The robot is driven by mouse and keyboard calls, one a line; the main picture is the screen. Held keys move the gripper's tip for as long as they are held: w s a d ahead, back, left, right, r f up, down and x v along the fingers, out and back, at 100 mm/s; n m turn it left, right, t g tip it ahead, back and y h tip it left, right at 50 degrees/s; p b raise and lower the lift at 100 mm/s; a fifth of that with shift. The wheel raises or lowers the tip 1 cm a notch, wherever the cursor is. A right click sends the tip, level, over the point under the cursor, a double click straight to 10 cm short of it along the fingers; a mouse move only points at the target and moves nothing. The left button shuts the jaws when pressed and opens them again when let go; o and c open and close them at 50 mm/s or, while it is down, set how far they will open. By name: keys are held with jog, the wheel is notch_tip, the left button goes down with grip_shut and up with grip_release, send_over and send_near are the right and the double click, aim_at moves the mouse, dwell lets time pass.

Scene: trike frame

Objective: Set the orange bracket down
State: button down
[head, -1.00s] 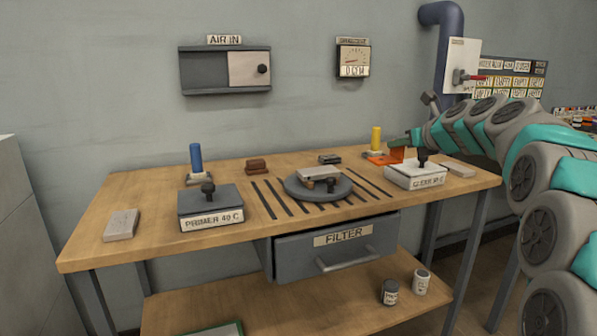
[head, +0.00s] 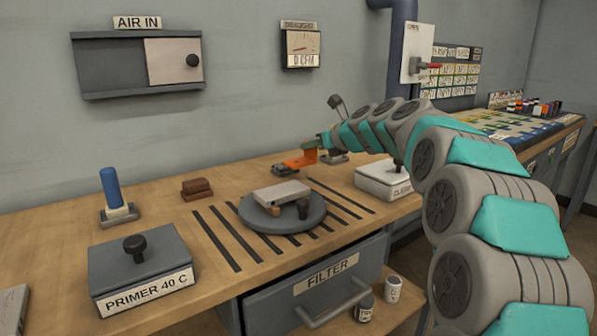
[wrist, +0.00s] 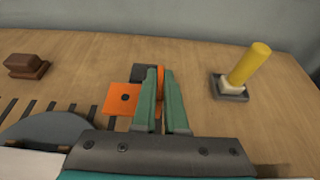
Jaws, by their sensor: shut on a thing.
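The orange bracket (head: 299,161) is an L-shaped piece with a flat plate and an upright flange. My gripper (head: 322,141) is shut on it at the back of the bench, behind the round grey turntable. In the wrist view my gripper (wrist: 160,98) has its green fingers closed on the upright part, and the bracket's holed plate (wrist: 122,98) sticks out to the left. The fingers hide part of the flange. I cannot tell whether the bracket touches the wooden bench top (head: 70,212).
The turntable (head: 258,219) carries a light grey block and stands over dark slots. Brown blocks (head: 197,188) lie to the left, with a blue-handled piece beyond. A yellow cylinder (wrist: 249,63) stands right of my gripper. A white box (head: 385,179) sits under my arm.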

aim_at(311, 164)
jog(key=shift+f+b, duration=0.4)
jog(key=shift+f, duration=2.15)
jog(key=shift+f, duration=0.1)
jog(key=c, duration=1)
grip_release()
jog(key=shift+f, duration=0.1)
jog(key=shift+o, duration=0.2)
